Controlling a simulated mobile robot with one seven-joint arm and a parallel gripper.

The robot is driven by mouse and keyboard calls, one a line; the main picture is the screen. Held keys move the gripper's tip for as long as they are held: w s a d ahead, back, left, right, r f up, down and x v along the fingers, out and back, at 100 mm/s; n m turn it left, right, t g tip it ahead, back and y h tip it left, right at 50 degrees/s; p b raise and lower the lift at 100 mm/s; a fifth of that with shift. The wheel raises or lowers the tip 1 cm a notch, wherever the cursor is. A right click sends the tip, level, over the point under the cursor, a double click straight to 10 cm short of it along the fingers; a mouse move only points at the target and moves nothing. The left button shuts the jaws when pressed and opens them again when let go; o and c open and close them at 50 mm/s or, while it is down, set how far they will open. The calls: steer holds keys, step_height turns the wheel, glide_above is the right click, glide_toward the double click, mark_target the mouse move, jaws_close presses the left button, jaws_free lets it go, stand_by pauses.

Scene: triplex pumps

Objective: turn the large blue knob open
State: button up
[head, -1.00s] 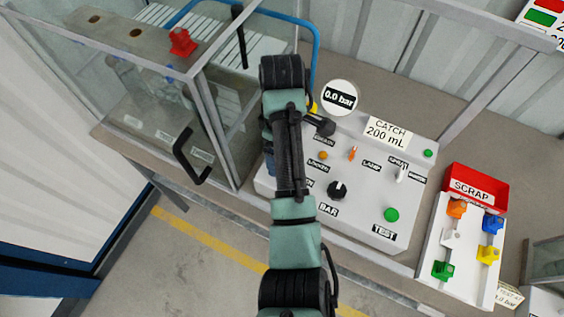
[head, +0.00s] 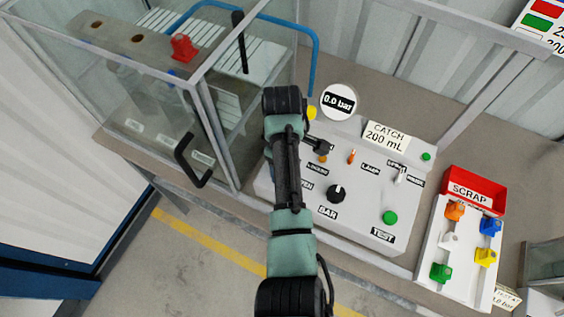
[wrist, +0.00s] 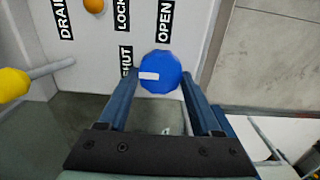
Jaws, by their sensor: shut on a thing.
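The large blue knob (wrist: 161,73) shows in the wrist view, round and faceted, with a white mark on its left side. The mark points toward the SHUT label (wrist: 126,58). The OPEN label (wrist: 165,22) is above the knob in that view. My gripper (wrist: 160,78) has one finger on each side of the knob and is shut on it.
The sloped panel (head: 360,224) also carries a black knob (head: 336,193), a green button (head: 390,217) and small switches. A yellow-ended lever (wrist: 14,85) is left of the knob in the wrist view. A glass case (head: 110,80) stands left; a red scrap tray (head: 470,197) is right.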

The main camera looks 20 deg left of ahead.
steer(key=c, duration=0.5)
steer(key=shift+r+m, duration=0.1)
steer(key=shift+m, duration=0.2)
steer(key=m+p, duration=0.1)
steer(key=m, duration=0.1)
steer(key=shift+m+p, duration=0.3)
steer(key=shift+p, duration=0.1)
steer(key=m+p, duration=0.1)
steer(key=m, duration=0.2)
steer(key=shift+w+m, duration=0.1)
steer(key=shift+m, duration=0.2)
steer(key=m+p, duration=0.1)
steer(key=m, duration=0.4)
steer(key=shift+w+d+p, duration=0.1)
steer(key=shift+p, duration=0.3)
steer(key=m+p, duration=0.1)
steer(key=m, duration=0.5)
steer(key=shift+w+d, duration=0.1)
